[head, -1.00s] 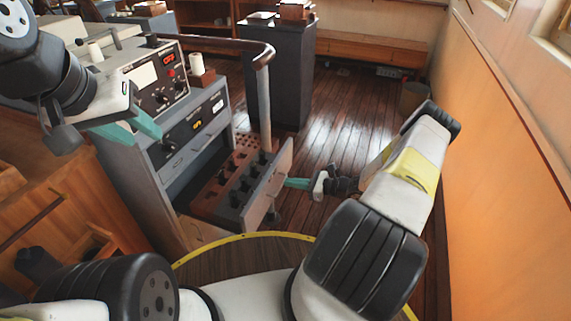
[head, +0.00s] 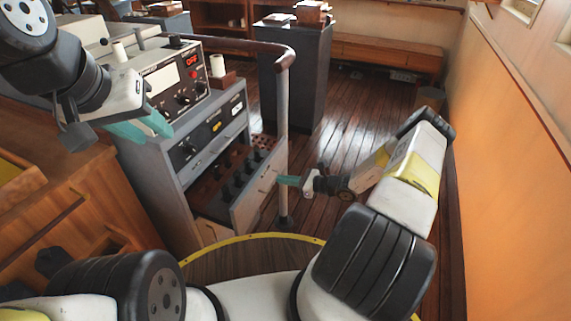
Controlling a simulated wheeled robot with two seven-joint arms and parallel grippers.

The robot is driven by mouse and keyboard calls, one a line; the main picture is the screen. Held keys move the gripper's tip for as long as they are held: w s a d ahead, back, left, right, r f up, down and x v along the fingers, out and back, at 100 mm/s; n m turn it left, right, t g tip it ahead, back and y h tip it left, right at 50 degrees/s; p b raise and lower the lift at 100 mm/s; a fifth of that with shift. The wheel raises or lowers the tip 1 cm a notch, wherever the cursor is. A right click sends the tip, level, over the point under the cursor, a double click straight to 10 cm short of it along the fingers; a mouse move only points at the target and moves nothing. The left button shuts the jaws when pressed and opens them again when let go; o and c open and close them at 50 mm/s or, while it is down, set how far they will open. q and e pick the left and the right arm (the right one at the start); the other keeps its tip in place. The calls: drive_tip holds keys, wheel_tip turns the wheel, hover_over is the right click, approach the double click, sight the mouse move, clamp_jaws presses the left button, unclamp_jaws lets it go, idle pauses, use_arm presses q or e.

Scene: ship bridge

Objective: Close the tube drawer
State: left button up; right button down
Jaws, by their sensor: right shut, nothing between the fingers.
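The tube drawer (head: 247,207) slides out of the lower part of the grey console and is still partly open. Its tray holds several dark upright tubes (head: 238,178) in a brown rack with holes. My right gripper (head: 285,180) is shut and empty, its teal fingertips at the outer face of the drawer front, seemingly touching it. My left gripper (head: 143,127) is held up at the left in front of the console, with its two teal fingers apart and nothing between them.
The grey console (head: 160,195) carries an instrument panel (head: 170,85) and a white roll (head: 217,66). A handrail (head: 282,100) on a post rises beside the drawer. A dark cabinet (head: 300,75) stands behind.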

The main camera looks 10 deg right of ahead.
approach(240, 166)
drive_tip(key=a, duration=0.2)
drive_tip(key=w+a, duration=0.1)
drive_tip(key=a, duration=0.2)
drive_tip(key=a+r, duration=0.1)
drive_tip(key=a, duration=0.2)
drive_tip(key=shift+w, duration=0.25)
drive_tip(key=shift+w+a+r, duration=0.1)
drive_tip(key=shift+w+a, duration=0.1)
drive_tip(key=shift+a, duration=0.15)
drive_tip(key=shift+r, duration=0.15)
